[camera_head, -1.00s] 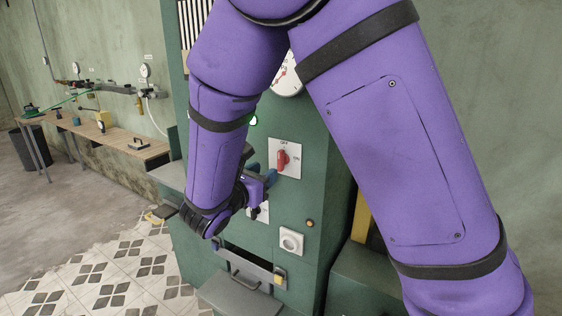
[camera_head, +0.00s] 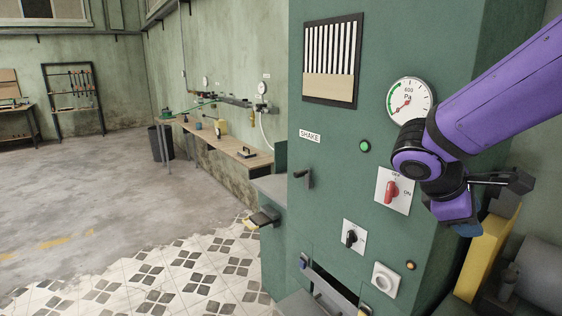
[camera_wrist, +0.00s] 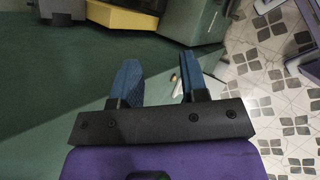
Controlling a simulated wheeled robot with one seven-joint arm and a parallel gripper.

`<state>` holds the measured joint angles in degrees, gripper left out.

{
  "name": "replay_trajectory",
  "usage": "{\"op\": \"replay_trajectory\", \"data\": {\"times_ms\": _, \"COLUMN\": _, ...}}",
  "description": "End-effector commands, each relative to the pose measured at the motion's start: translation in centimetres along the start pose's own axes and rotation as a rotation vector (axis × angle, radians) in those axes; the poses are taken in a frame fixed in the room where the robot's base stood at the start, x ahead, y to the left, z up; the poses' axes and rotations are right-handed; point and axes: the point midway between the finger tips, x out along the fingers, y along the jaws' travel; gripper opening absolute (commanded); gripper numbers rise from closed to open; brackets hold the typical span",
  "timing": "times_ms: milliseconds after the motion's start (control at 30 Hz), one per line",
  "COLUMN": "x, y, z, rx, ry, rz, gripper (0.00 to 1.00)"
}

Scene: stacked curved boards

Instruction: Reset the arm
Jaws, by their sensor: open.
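My purple arm reaches in from the right in the head view, in front of the right side of the green cabinet (camera_head: 325,190). My gripper (camera_head: 468,230) hangs at the arm's end, to the right of the red switch (camera_head: 391,192). In the wrist view my gripper (camera_wrist: 157,84) is open, with its two blue fingers apart and nothing between them. In the head view the fingers are mostly hidden by the purple gripper body.
The cabinet also carries a pressure gauge (camera_head: 410,100), a green light (camera_head: 364,146), a black knob (camera_head: 350,238) and a slot near the bottom. A yellow part (camera_head: 487,255) stands at right. A workbench (camera_head: 225,142) runs along the wall. Open floor lies left.

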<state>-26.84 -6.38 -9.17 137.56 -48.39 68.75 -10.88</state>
Motion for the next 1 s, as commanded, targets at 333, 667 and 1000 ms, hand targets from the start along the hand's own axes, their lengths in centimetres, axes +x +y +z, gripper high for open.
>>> {"op": "replay_trajectory", "data": {"times_ms": 333, "x": -2.3, "y": -4.4, "z": 5.9, "rx": 0.512, "ry": 0.317, "rz": -0.294, "gripper": 0.40}}
{"op": "replay_trajectory", "data": {"times_ms": 667, "x": -6.2, "y": -7.5, "z": 8.8, "rx": 0.950, "ry": 0.600, "rz": -0.480, "gripper": 0.40}}
{"op": "replay_trajectory", "data": {"times_ms": 1000, "x": -7.7, "y": -8.3, "z": 9.5, "rx": 1.089, "ry": 0.698, "rz": -0.532, "gripper": 0.40}}
